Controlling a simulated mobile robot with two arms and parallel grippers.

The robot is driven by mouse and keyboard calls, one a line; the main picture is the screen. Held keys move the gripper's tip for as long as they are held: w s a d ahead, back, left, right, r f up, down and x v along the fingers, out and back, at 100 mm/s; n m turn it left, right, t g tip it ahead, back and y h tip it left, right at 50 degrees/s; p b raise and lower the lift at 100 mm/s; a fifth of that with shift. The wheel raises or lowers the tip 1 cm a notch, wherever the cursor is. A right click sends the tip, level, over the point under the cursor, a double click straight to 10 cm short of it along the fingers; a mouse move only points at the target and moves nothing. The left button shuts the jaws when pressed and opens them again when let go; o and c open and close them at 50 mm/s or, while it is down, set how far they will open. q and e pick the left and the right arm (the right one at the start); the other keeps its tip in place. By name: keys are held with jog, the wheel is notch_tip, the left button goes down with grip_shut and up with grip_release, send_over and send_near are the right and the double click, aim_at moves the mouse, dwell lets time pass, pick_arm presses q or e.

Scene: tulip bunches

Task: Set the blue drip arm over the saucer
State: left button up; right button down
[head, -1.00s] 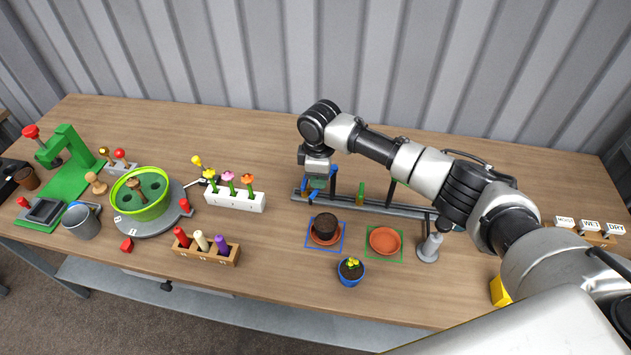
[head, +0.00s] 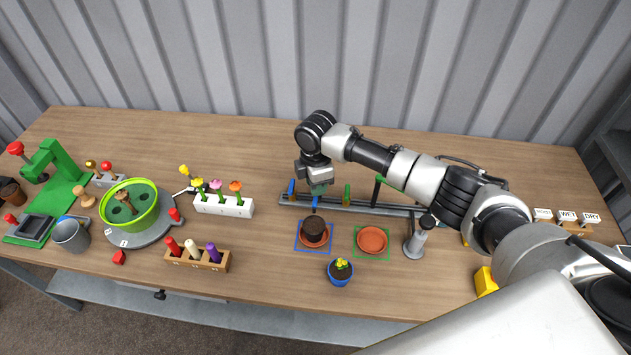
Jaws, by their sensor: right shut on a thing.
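My right gripper (head: 319,188) hangs over the grey rail, shut on the blue drip arm (head: 315,203). Most of the drip arm is hidden by the gripper; a short blue end shows below it, behind the dark pot (head: 313,226). A blue post (head: 291,187) stands on the rail just left of the gripper. The pot of soil sits on a terracotta saucer (head: 314,243) inside a blue square outline. An empty terracotta saucer (head: 372,240) lies to its right inside a green square outline. My left gripper is not in view.
The grey rail (head: 350,206) also carries a green post (head: 347,194). A blue pot with yellow flowers (head: 340,271) stands in front. A grey stand (head: 414,245) is at the right, near my arm. A white flower block (head: 224,206) is left. Bare table lies between it and the rail.

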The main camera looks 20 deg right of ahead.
jog(key=c, duration=0.9)
grip_release()
jog(key=shift+c, duration=0.2)
notch_tip(320, 180, up, 11)
jog(key=b, duration=0.2)
jog(key=shift+s+f, duration=0.1)
jog(key=shift+f, duration=0.1)
